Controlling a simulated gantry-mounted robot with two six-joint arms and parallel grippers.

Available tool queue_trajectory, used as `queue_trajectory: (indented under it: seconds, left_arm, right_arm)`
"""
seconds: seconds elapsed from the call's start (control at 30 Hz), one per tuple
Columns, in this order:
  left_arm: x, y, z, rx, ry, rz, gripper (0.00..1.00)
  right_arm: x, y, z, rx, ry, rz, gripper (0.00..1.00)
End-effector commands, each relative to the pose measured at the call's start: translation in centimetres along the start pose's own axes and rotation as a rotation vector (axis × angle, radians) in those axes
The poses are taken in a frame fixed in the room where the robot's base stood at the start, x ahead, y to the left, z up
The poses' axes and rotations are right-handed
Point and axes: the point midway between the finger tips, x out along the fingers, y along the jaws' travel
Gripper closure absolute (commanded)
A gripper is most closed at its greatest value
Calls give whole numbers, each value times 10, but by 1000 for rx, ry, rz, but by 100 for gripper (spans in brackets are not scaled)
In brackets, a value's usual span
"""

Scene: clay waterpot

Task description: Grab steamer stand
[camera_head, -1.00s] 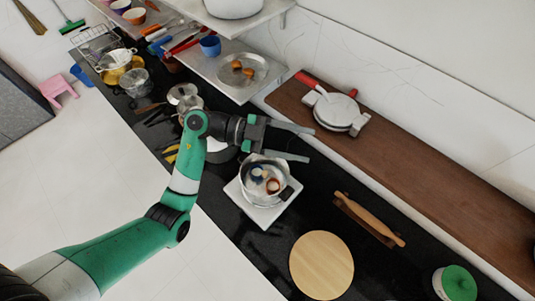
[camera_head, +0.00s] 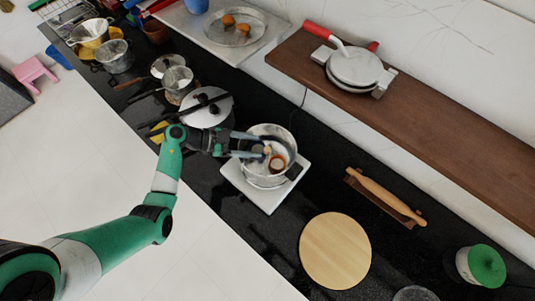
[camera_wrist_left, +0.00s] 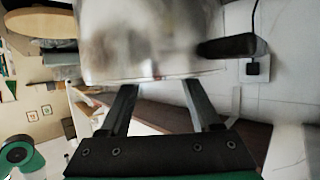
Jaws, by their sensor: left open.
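A silvery pot (camera_head: 262,180) with a dark handle (camera_head: 294,172) stands on a white square plate (camera_head: 270,203). Small brown and white pieces, one of them a brown ring (camera_head: 277,162), show inside it. I cannot tell for sure which thing is the steamer stand. My left gripper (camera_head: 263,148) is open at the pot's left side, its fingers over or against the rim. In the left wrist view the two open fingers (camera_wrist_left: 160,85) point at the blurred metal pot (camera_wrist_left: 150,35), with nothing visible between them. Contact is unclear. My right gripper is out of view.
A lidded pot (camera_head: 206,106) stands just behind my left gripper. A round wooden board (camera_head: 335,250) and a rolling pin (camera_head: 385,195) lie to the right on the black counter (camera_head: 300,215). A brown shelf (camera_head: 430,115) runs along the wall with a white press (camera_head: 355,68).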

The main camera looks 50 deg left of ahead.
Motion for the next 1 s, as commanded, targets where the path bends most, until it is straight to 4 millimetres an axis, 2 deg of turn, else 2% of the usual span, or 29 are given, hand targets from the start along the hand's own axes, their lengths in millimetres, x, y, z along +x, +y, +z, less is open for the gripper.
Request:
queue_trajectory:
  seconds: [0.17, 0.43, 0.7, 1.0]
  left_arm:
    - [8, 2, 1, 1, 0, 2, 36]
    - [50, 8, 2, 2, 0, 3, 36]
    - [53, 8, 0, 0, 0, 0, 38]
    - [53, 8, 0, 1, 0, 0, 92]
  right_arm:
    - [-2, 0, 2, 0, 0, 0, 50]
    - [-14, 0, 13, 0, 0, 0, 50]
    - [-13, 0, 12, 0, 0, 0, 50]
    - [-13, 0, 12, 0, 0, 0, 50]
